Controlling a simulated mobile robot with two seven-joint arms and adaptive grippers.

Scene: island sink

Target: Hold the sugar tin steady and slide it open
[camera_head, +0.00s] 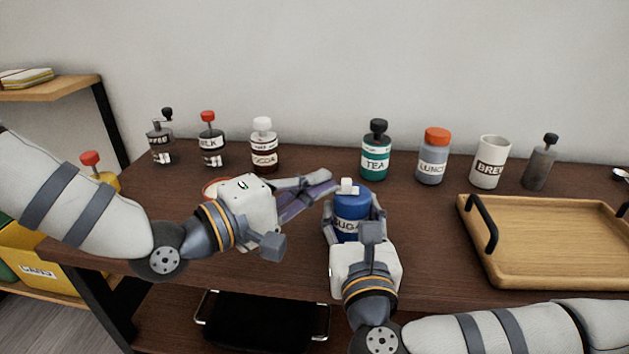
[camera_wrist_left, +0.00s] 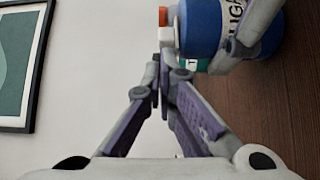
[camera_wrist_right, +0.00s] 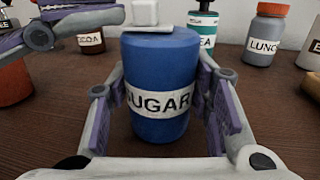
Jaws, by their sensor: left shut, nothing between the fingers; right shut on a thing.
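The blue sugar tin (camera_head: 350,207) stands upright on the dark table, with a white label reading SUGAR and a white lid piece with a square knob (camera_wrist_right: 146,13) on top. My right gripper (camera_head: 354,222) is shut on the tin's body, one finger on each side. My left gripper (camera_head: 328,182) is shut and empty, its fingertips just left of the tin's top near the knob. In the left wrist view the tin (camera_wrist_left: 203,30) shows sideways beyond the shut fingers. I cannot tell whether the left fingertips touch the knob.
Tea (camera_head: 376,155), lunch (camera_head: 433,158) and brew (camera_head: 489,163) containers stand behind and right of the tin. Cocoa (camera_head: 264,150), milk (camera_head: 211,142) and coffee (camera_head: 160,142) jars stand at the back left. A wooden tray (camera_head: 550,243) lies at right.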

